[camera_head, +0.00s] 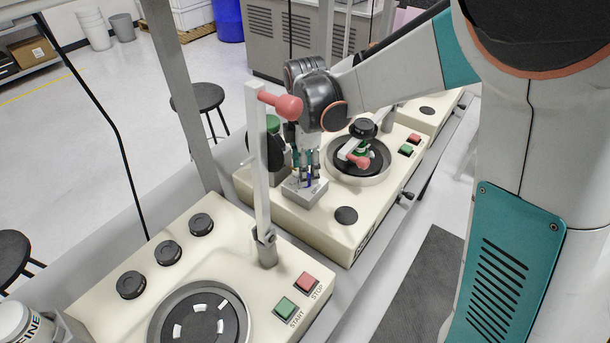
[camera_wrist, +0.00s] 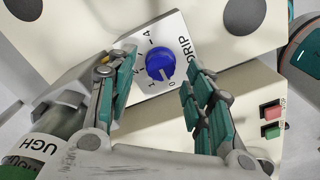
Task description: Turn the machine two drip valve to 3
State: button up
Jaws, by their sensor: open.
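The drip valve is a round blue knob (camera_wrist: 160,63) on a white dial plate marked DRIP (camera_wrist: 184,50), in the wrist view. My gripper (camera_wrist: 157,72) is open, with one teal finger on each side of the knob in this view. I cannot tell whether either finger touches it. In the head view my gripper (camera_head: 306,160) points down over a small grey block (camera_head: 304,192) on the middle cream machine (camera_head: 318,223). A bit of blue shows between the fingers there.
A nearer cream machine (camera_head: 243,264) carries a tall lever (camera_head: 258,170) with a red knob, standing close to my gripper in the picture. Right of my gripper are a round plate (camera_head: 379,174) and red and green buttons (camera_head: 409,144). A green-capped bottle (camera_head: 271,135) stands left.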

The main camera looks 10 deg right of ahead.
jog(key=shift+f, duration=0.95)
jog(key=c, duration=1.1)
